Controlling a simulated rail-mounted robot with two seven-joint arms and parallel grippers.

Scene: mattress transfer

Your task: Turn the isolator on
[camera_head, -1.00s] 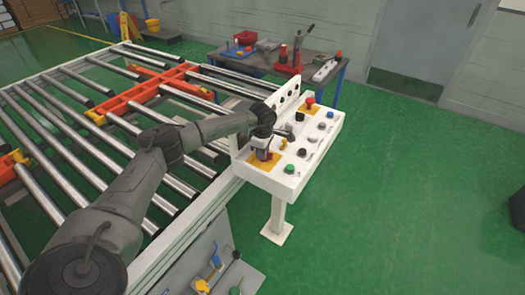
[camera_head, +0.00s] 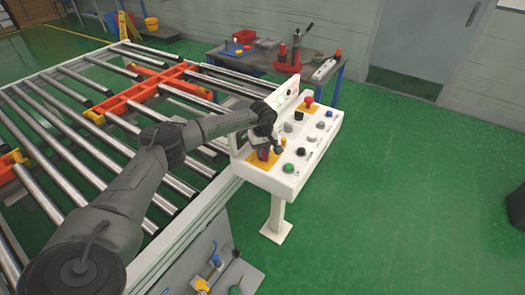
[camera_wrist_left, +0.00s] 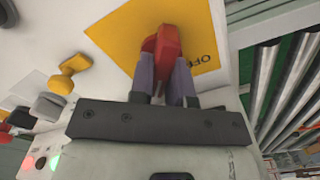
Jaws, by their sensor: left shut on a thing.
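The isolator is a red rotary handle on a yellow plate at the near left of the white control panel (camera_head: 277,178). In the left wrist view the red handle (camera_wrist_left: 168,42) stands on the yellow plate (camera_wrist_left: 120,32), with the word OFF partly visible beside it. My left gripper (camera_wrist_left: 163,82) is shut on the handle, one finger on each side. In the head view the left gripper (camera_head: 266,146) is over the isolator and hides much of it. My right gripper is not in view.
The panel also carries a red mushroom button (camera_head: 308,99), a green button (camera_head: 288,168) and several black and grey controls. A roller conveyor (camera_head: 90,140) lies to the left. A workbench (camera_head: 265,62) with tools stands behind. Green floor right of the panel is clear.

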